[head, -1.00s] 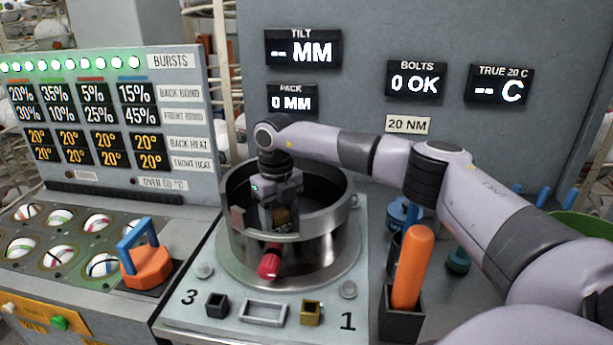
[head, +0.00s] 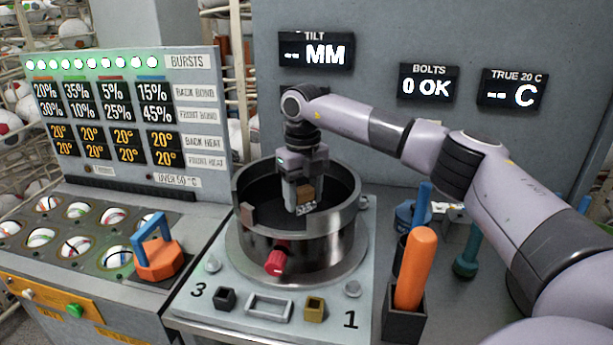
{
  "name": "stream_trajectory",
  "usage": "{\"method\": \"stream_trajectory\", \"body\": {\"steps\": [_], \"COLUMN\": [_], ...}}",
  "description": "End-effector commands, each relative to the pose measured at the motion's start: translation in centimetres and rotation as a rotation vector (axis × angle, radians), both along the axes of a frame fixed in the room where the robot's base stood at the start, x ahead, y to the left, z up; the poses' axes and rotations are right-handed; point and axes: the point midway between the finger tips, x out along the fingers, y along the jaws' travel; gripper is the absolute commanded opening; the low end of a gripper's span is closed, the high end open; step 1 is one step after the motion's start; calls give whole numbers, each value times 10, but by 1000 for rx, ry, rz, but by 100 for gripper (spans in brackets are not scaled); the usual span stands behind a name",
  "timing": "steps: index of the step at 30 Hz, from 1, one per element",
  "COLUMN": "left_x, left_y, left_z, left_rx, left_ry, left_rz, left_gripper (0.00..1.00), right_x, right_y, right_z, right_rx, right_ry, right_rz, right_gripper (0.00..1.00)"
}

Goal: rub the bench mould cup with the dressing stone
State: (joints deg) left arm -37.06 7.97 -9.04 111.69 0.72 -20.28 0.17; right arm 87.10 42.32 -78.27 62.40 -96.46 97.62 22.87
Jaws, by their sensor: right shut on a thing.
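The bench mould cup (head: 343,238) is a round, dark-lined metal cup with a thick steel wall, standing on a pale plate. A red knob (head: 277,261) sticks out of its front. My right gripper (head: 305,203) points down inside the cup and is shut on a small brown block, the dressing stone (head: 305,193). The fingers partly hide the stone. I cannot tell whether the stone touches the cup's inside. My left gripper is not in view.
An orange-handled tool (head: 415,268) stands in a dark holder right of the plate. A blue-handled orange weight (head: 157,257) sits on the left bench beside several balls in sockets. Small blocks and a frame (head: 268,305) lie on the plate's front. A display wall stands behind.

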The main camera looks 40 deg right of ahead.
Motion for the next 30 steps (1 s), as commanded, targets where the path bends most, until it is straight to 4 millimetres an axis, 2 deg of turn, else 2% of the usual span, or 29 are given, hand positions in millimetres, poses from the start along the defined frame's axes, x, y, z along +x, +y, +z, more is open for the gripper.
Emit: {"method": "stream_trajectory", "body": {"steps": [7,25,30], "left_x": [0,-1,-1], "left_y": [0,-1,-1], "left_z": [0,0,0], "left_rx": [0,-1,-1], "left_ry": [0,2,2], "left_rz": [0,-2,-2], "left_gripper": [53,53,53], "right_x": [-2,-1,0], "right_y": [-1,-1,-1], "right_z": [19,23,57], "right_rx": [1,0,0], "right_ry": [-1,-2,-7], "right_rz": [2,2,0], "right_gripper": [25,25,25]}}
